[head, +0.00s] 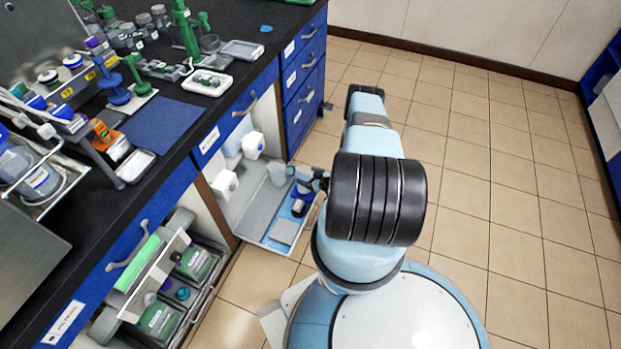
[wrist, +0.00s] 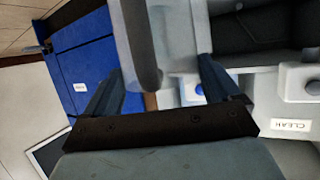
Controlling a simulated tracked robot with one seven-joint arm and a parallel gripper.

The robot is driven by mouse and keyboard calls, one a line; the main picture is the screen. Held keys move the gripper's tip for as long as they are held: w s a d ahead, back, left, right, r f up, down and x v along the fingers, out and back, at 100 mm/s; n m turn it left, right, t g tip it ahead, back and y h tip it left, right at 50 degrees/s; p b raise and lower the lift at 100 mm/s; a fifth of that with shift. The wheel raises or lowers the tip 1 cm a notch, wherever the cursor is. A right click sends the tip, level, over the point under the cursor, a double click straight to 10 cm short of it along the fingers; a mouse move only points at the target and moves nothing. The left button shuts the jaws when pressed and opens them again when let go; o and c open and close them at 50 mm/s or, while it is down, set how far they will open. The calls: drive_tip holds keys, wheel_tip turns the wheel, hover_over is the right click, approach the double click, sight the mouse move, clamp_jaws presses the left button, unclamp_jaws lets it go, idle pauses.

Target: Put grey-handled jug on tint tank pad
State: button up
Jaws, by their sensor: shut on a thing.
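The grey-handled jug (wrist: 178,40) is a pale translucent vessel with a dark grey handle, between my fingers at the top of the wrist view. My gripper (wrist: 160,85) is shut on it; the exact contact is hard to see. In the head view my gripper (head: 312,182) is partly hidden by my arm, over the pull-out tray at the open cabinet. A pale cup shape just left of it looks like the jug (head: 277,173). I cannot make out the tint tank pad.
The tray (head: 240,215) also bears a dark bottle (head: 299,207) and a grey flat block (head: 285,231). An open drawer (head: 165,300) with green-labelled containers juts out at lower left. The black bench (head: 175,85) above is crowded. The tiled floor (head: 500,180) at right is clear.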

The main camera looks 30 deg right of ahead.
drive_tip(key=shift+f, duration=0.7)
drive_tip(key=o, duration=1.1)
drive_tip(key=shift+c, duration=0.2)
